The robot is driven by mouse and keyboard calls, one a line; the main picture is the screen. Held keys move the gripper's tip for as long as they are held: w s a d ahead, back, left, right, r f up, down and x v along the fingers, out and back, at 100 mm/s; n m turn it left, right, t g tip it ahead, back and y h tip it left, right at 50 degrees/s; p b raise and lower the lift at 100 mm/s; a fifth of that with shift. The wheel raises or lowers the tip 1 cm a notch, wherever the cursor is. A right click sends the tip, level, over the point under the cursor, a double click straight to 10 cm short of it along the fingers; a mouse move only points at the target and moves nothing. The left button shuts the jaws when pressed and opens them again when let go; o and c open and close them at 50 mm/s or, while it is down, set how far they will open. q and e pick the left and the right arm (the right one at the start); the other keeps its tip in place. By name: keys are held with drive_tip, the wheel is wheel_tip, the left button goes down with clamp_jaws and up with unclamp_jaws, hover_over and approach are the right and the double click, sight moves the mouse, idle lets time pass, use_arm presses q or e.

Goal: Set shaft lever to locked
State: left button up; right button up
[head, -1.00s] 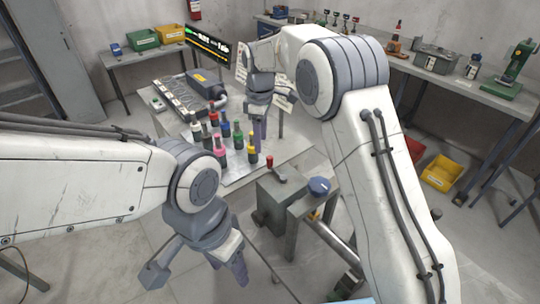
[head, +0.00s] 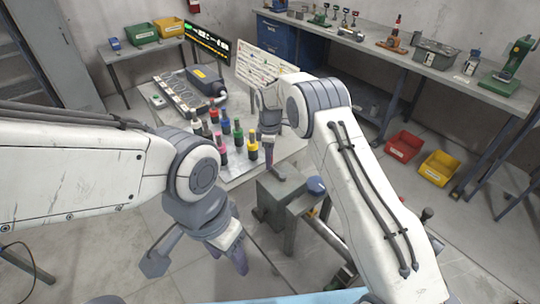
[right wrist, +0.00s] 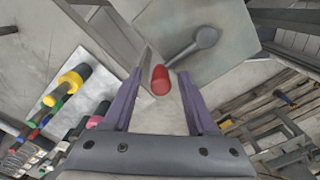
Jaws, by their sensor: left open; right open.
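The lever has a red knob (right wrist: 160,80) on a grey arm (right wrist: 183,53). The arm runs from a round pivot (right wrist: 206,38) on a grey block, and in the right wrist view it slants from the pivot down-left to the knob. My right gripper (right wrist: 160,74) is open, with one finger on either side of the red knob; contact is not clear. In the head view my right gripper (head: 270,172) is above the grey block (head: 272,203) and largely hides the knob. My left gripper (head: 197,262) is open and empty at the lower left, away from the lever.
A blue knob (head: 316,185) stands just right of the lever block. Red (head: 404,146) and yellow (head: 439,168) bins lie on the floor at right.

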drive_tip(key=shift+f, duration=0.25)
clamp_jaws()
drive_tip(key=shift+w+r, duration=0.1)
drive_tip(key=shift+r, duration=0.05)
idle(1.2)
